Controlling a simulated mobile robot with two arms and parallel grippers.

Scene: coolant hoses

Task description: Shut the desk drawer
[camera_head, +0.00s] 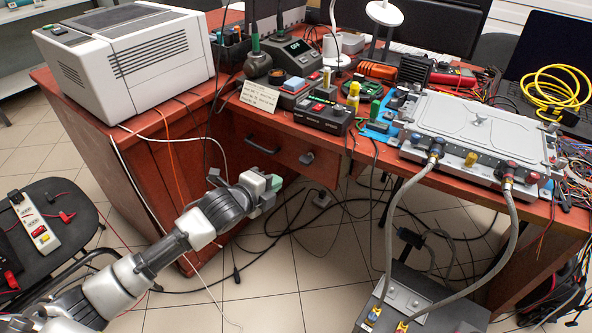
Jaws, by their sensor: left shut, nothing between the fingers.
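The desk drawer (284,145) has a reddish-brown wooden front under the desk's front edge, left of centre. I cannot tell from this view how far the drawer stands out. My left gripper (273,183) is shut and empty, in front of and below the drawer front. I cannot tell whether it touches the wood. My right gripper is not in view.
The red-brown desk (344,150) bears a white printer-like box (125,55), several instruments and a grey hose unit (470,130). Thick grey hoses run down to a floor unit (425,305). Loose cables hang near my left arm. A black chair (45,235) stands at left.

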